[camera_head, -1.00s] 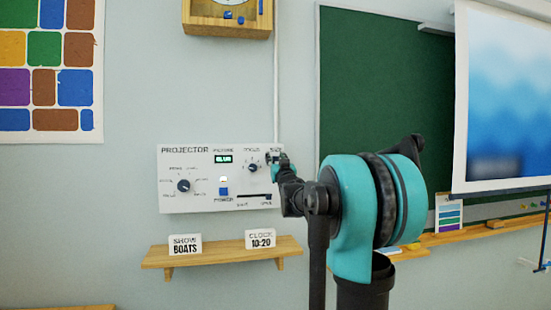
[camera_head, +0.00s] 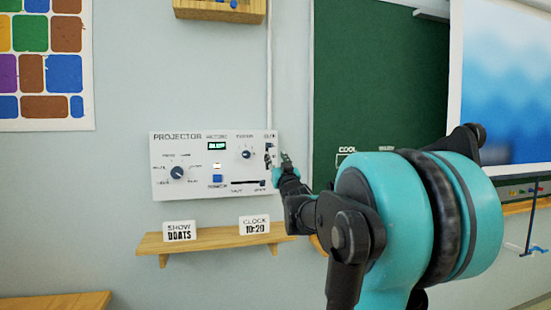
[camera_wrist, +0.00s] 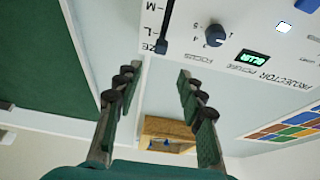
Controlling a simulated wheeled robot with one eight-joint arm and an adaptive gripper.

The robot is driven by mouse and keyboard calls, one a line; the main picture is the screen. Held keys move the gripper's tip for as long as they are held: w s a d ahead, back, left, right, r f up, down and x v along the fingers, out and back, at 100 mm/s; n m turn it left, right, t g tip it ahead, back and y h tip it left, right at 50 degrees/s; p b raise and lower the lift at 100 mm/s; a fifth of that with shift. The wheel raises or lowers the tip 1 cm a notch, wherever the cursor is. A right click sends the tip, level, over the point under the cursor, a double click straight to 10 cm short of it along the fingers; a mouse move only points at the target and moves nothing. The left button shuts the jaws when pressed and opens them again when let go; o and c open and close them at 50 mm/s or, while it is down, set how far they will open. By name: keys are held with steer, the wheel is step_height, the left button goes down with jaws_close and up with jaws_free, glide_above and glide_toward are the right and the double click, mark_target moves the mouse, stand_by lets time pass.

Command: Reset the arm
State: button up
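My gripper (camera_head: 284,166) is just off the right edge of the white projector panel (camera_head: 200,187) in the head view. In the wrist view my gripper (camera_wrist: 158,78) has its two fingers spread apart, with nothing between them. The panel (camera_wrist: 255,22) appears upside down beyond the fingertips, with a black slider (camera_wrist: 162,46) and a focus knob (camera_wrist: 215,35) near them. My fingers look apart from the panel, though the exact gap is hard to tell. My arm fills the lower right of the head view.
A wooden shelf (camera_head: 200,242) with "SHOW BOATS" (camera_head: 180,231) and "CLOCK 10:20" (camera_head: 254,225) cards is below the panel. A green chalkboard (camera_head: 375,80) and a projection screen (camera_head: 500,80) are to the right. A wooden wall box (camera_head: 190,8) is above.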

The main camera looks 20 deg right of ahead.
steer(key=s+f+m+g+h, duration=0.1)
steer(key=s+f+g, duration=0.2)
steer(key=f, duration=0.6)
steer(key=s+f+g, duration=0.3)
steer(key=f, duration=0.6)
steer(key=s+f+m+g+h, duration=0.1)
steer(key=s+f+g, duration=0.2)
steer(key=f, duration=0.6)
steer(key=s+a+f+n+g+y, duration=0.1)
steer(key=s+a+f+g, duration=0.2)
steer(key=s+f, duration=0.9)
steer(key=s+a+f+n+g+y, duration=0.1)
steer(key=s+a+f+g, duration=0.2)
steer(key=s+f, duration=0.9)
steer(key=s+g, duration=0.1)
steer(key=g, duration=0.2)
